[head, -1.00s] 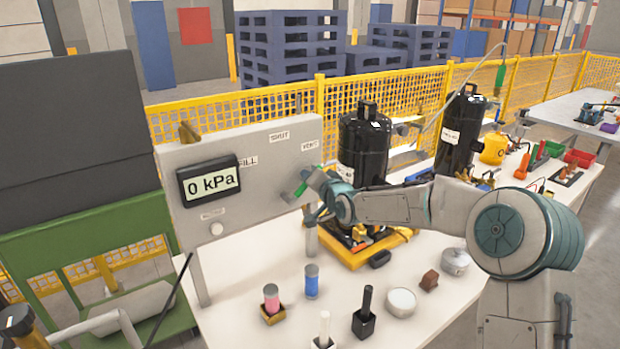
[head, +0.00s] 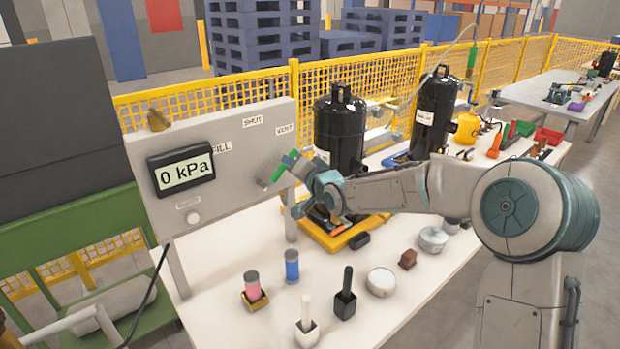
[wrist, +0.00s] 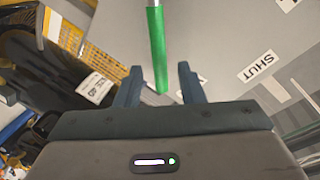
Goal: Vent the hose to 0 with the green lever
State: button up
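The grey panel (head: 225,180) carries a display (head: 181,171) reading 0 kPa and labels FILL (head: 221,147), SHUT (head: 253,121) and VENT (head: 284,129). The green lever (head: 284,166) slants up and right from its grey hub, toward the VENT side. My gripper (head: 292,168) is at the lever's outer end, which it partly hides. In the wrist view, the green lever (wrist: 156,48) comes down between the two fingers of my gripper (wrist: 160,72), with a gap on both sides. The fingers are apart. The SHUT label (wrist: 258,66) is to the right. The hose cannot be made out clearly.
Black tanks (head: 340,130) stand behind my forearm, one on a yellow base (head: 345,237). Small parts, including a pink cylinder (head: 253,287), a blue cylinder (head: 291,266) and a round tin (head: 381,282), stand on the white table (head: 225,320). A yellow mesh fence (head: 235,104) runs behind.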

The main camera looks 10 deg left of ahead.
jog(key=v, duration=0.9)
jog(key=s+d+f+g+h, duration=0.1)
jog(key=s+d+f+h, duration=0.1)
jog(key=s+d+h, duration=0.35)
jog(key=s+d+f+g+h+p, duration=0.1)
jog(key=s+d+f+h, duration=0.1)
jog(key=d, duration=0.6)
jog(key=s+d+f+g+h, duration=0.1)
jog(key=s+d+f+h, duration=0.15)
jog(key=d, duration=0.45)
jog(key=s+d+g, duration=0.2)
jog(key=s+d, duration=0.2)
jog(key=s, duration=0.6)
jog(key=s+d+g+h, duration=0.1)
jog(key=s+d+g, duration=0.2)
jog(key=s, duration=0.7)
jog(key=shift+d+f+n+g+p, duration=0.3)
jog(key=shift+d, duration=0.9)
jog(key=shift+a, duration=0.1)
